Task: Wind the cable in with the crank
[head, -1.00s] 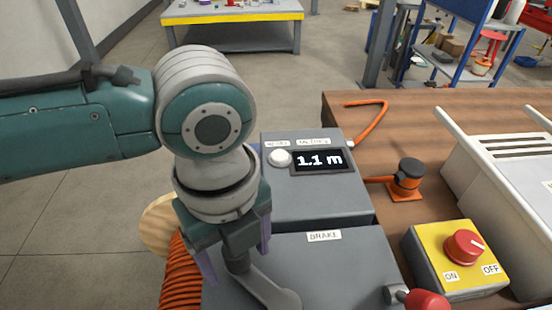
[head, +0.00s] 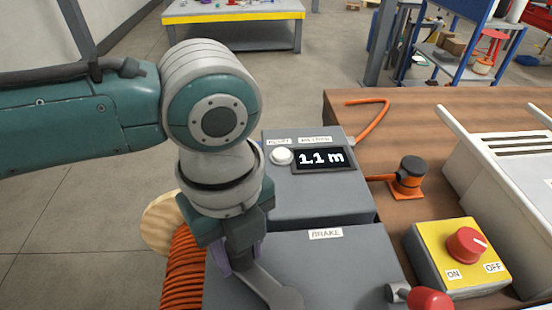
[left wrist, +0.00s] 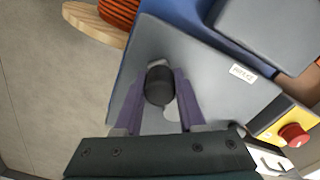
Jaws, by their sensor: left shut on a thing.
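My left gripper (head: 238,258) points down over the winch housing. In the left wrist view its purple fingers (left wrist: 161,105) are shut on the dark round knob of the crank (left wrist: 159,85). In the head view the grey crank arm (head: 272,287) runs from under the gripper to the lower right. The orange cable (head: 182,272) is wound on a drum with a wooden flange (head: 160,222), partly behind my gripper. The meter display (head: 319,158) reads 1.1 m. The cable's free run (head: 374,126) lies on the bench. My right gripper is not in view.
A grey box marked BRAKE (head: 345,262) has a red-knobbed lever (head: 428,300) at its right. A yellow switch box (head: 440,262) with a red knob stands further right. An orange post with a black cap (head: 408,175) stands on the wooden bench (head: 450,115).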

